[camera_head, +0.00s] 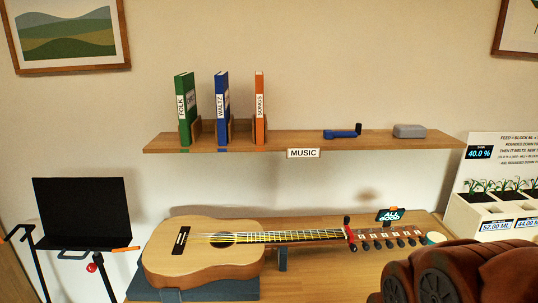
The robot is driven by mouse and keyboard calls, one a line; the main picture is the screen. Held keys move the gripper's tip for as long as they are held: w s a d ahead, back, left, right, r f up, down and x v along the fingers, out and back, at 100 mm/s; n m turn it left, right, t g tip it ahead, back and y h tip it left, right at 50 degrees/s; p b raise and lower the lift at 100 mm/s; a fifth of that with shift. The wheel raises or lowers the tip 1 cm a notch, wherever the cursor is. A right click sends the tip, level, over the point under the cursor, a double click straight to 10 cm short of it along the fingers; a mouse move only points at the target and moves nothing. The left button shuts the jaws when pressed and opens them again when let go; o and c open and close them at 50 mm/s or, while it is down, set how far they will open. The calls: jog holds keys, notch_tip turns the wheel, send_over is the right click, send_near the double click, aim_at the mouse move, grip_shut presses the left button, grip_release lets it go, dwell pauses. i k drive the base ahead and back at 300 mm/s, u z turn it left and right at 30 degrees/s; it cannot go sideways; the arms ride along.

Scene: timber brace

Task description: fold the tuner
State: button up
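The tuner (391,216) is a small dark unit with a lit screen that reads "ALL GOOD". It stands up at the headstock end of the guitar, with its screen facing me. How it is fixed there is too small to tell. Brown links of my arm fill the lower right corner, near the headstock. My gripper is not in view.
A wall shelf (215,142) above holds several upright books, a blue tool (343,131) and a grey case (409,131). A black music stand (82,210) is at left. A planter box (476,215) and a small round cup (434,238) are at right.

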aim_at(393, 213)
jog(key=u, duration=0.05)
jog(key=k, duration=1.05)
jog(key=z, duration=0.6)
jog(key=i, duration=0.65)
